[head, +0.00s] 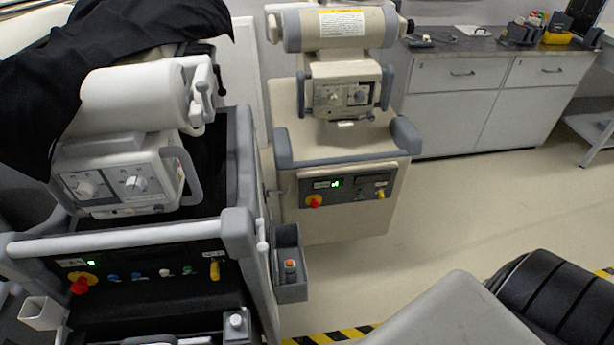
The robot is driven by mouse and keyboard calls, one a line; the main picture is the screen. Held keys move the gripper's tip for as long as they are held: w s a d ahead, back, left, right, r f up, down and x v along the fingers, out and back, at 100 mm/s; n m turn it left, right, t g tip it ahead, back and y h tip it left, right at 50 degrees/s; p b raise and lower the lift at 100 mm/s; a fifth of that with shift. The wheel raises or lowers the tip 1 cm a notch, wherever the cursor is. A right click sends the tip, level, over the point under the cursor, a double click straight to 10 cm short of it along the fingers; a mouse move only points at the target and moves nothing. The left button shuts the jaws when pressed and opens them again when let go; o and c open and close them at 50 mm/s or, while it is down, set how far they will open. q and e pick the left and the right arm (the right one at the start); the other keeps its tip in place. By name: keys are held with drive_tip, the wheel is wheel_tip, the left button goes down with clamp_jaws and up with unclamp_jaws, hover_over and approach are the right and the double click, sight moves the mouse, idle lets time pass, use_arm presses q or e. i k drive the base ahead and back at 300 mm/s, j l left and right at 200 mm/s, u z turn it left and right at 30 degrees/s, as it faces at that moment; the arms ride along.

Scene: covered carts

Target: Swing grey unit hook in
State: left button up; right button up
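The grey unit (120,175) stands at the left, a cart with a light grey cylinder head, two dials and a push bar (120,237). A black cover (75,75) is draped over its top and left side. A small pale upright piece (262,240) sticks out at the right end of the push bar; it may be the hook, but it is too small to tell its position. Neither of my grippers can be made out in the head view.
A beige unit (345,150) stands behind and to the right. A small grey bin (290,265) hangs on the grey unit's right side. Grey cabinets (490,95) line the back wall. Open floor (455,205) lies at centre right. My own arm parts fill the lower right.

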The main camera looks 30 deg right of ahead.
sight(269, 190)
drive_tip(key=i+l, duration=0.15)
drive_tip(key=l, duration=0.3)
drive_tip(key=i+l+u, duration=0.1)
drive_tip(key=l, duration=0.3)
drive_tip(key=i+l, duration=0.1)
drive_tip(key=l, duration=0.35)
drive_tip(key=i+l+u, duration=0.1)
drive_tip(key=l, duration=0.35)
drive_tip(key=i+l, duration=0.1)
drive_tip(key=l, duration=0.35)
